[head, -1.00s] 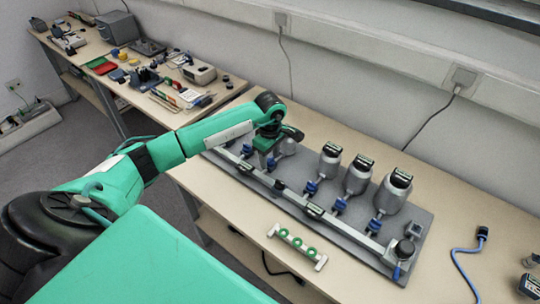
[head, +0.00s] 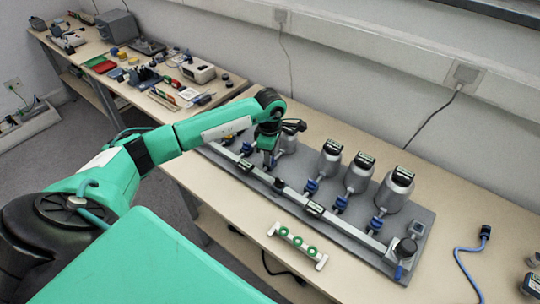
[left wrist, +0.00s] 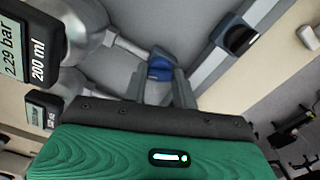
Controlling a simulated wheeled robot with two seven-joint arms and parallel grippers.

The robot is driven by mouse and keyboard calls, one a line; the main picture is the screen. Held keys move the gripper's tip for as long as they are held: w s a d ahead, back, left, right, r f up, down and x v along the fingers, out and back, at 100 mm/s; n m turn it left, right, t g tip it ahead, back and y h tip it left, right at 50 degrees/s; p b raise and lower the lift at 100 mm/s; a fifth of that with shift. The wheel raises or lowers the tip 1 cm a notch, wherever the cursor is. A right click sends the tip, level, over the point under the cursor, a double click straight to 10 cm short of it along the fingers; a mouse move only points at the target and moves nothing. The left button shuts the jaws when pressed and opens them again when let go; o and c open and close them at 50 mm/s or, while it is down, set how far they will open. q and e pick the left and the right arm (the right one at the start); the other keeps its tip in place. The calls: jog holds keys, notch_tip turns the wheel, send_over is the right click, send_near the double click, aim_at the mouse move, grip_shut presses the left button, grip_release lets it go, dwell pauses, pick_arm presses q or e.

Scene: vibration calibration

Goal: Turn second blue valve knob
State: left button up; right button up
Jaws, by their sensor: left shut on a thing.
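A row of blue valve knobs runs along the pipe on the grey board; one (head: 311,187) stands right of my left gripper, with others (head: 340,205) and (head: 376,224) farther right. My left gripper (head: 269,162) points down at the pipe in the head view. In the left wrist view its fingers (left wrist: 160,88) are shut on a blue valve knob (left wrist: 160,68), whose upper part shows between the fingertips. That knob is mostly hidden in the head view. My right gripper is not in view.
Grey vessels with black displays (head: 330,160) stand behind the knobs, close to my left gripper. A white rack with green rings (head: 298,245) lies in front of the board (head: 425,225). A blue cable (head: 462,262) lies on the right.

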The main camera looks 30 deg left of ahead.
pick_arm(q)
jog(key=n, duration=0.2)
jog(key=shift+n+b, duration=0.3)
jog(key=shift+n, duration=0.1)
jog(key=n, duration=0.2)
jog(key=shift+n, duration=0.4)
jog(key=n, duration=0.2)
jog(key=shift+n+b, duration=0.3)
jog(key=n, duration=0.4)
jog(key=shift+r, duration=0.1)
jog(key=shift+n, duration=0.7)
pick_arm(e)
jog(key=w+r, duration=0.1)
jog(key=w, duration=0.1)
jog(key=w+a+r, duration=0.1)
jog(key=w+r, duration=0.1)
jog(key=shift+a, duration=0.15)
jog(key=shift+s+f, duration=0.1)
pick_arm(q)
jog(key=o, duration=1)
